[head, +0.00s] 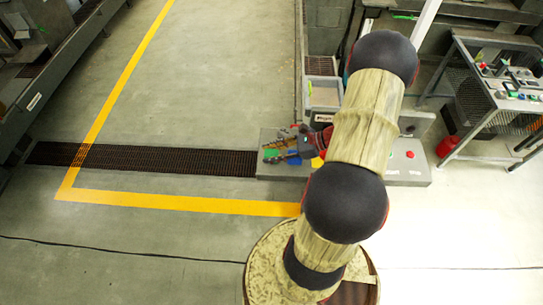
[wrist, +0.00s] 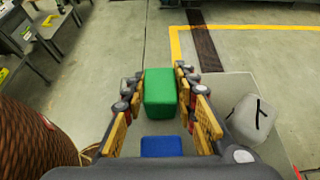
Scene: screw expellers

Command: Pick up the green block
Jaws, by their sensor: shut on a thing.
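The green block (wrist: 160,90) stands between the two fingers of my gripper (wrist: 160,96) in the wrist view, with a finger close against each side. My gripper is shut on it. In the head view, my gripper (head: 286,146) is over the left part of a low grey platform, and the green block (head: 271,153) shows as a small patch at its tips. I cannot tell whether the block is clear of the surface beneath.
A blue block (wrist: 161,147) lies nearer my palm, below the fingers. A pale grey lump with a black mark (wrist: 252,118) is at the right. The grey platform (head: 268,172) sits beside a floor grate (head: 150,160). A metal control stand (head: 500,90) is at the right. Open floor lies left.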

